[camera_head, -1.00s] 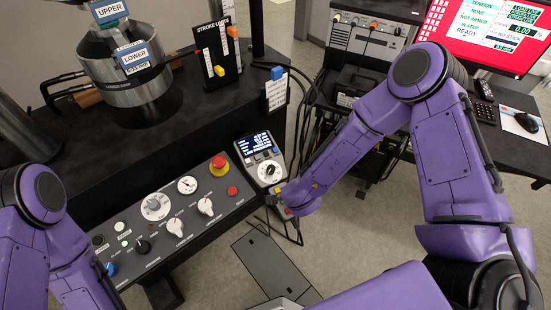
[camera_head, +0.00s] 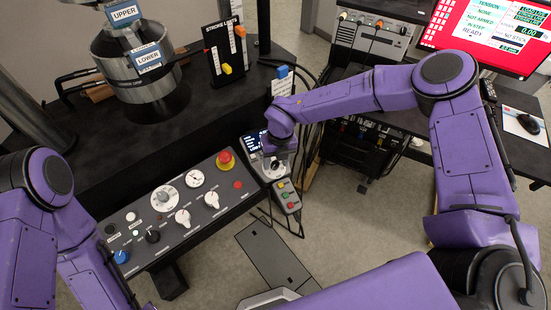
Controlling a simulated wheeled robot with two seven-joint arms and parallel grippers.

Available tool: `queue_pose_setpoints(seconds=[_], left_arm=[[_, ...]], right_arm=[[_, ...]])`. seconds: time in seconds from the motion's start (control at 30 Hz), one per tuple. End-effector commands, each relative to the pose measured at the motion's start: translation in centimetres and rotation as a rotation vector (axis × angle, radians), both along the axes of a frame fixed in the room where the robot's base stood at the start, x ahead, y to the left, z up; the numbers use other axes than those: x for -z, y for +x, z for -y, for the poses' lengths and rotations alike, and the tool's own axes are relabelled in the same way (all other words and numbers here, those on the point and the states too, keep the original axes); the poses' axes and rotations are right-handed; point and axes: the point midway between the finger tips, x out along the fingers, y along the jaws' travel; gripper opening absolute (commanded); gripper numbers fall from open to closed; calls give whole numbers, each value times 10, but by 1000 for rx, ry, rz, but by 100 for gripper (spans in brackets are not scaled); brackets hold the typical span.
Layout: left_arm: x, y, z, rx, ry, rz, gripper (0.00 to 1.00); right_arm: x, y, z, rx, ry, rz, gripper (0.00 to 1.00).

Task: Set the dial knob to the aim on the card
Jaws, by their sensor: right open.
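The handset (camera_head: 288,203) has a small dark screen (camera_head: 252,145) and coloured buttons, and stands at the right end of the control panel. Its round dial knob (camera_head: 275,166) is mostly hidden under my right gripper (camera_head: 275,152). My right gripper is open and points down over the knob. I cannot tell whether its fingers touch the knob or stand around it. A white card (camera_head: 282,86) with a blue top stands behind the handset; its writing is too small to read. My left arm shows at the left edge, but its gripper is out of view.
The sloped control panel (camera_head: 216,208) carries a white dial (camera_head: 164,199), white knobs and a red emergency button (camera_head: 225,160). The stroke limits board (camera_head: 225,55) and the metal cylinder (camera_head: 138,75) stand behind. Cables hang right of the handset. A red monitor (camera_head: 485,35) is at upper right.

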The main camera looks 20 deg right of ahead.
Motion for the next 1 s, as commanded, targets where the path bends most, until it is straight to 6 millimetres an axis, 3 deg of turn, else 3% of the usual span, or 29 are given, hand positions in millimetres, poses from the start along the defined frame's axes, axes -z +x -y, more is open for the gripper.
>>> queue_pose_setpoints(seconds=[0.3,0.37,0.47,0.5,1.0], left_arm=[[-1,0,0,0,0,0,43],[-1,0,0,0,0,0,43],[-1,0,0,0,0,0,43],[-1,0,0,0,0,0,43],[12,0,0,0,0,0,43]], right_arm=[[7,0,-1,-2,-1,0,53],[7,0,0,-2,-1,0,36],[7,0,0,-2,-1,0,4],[7,0,0,-2,-1,0,0],[9,0,1,120,30,-10,0]])
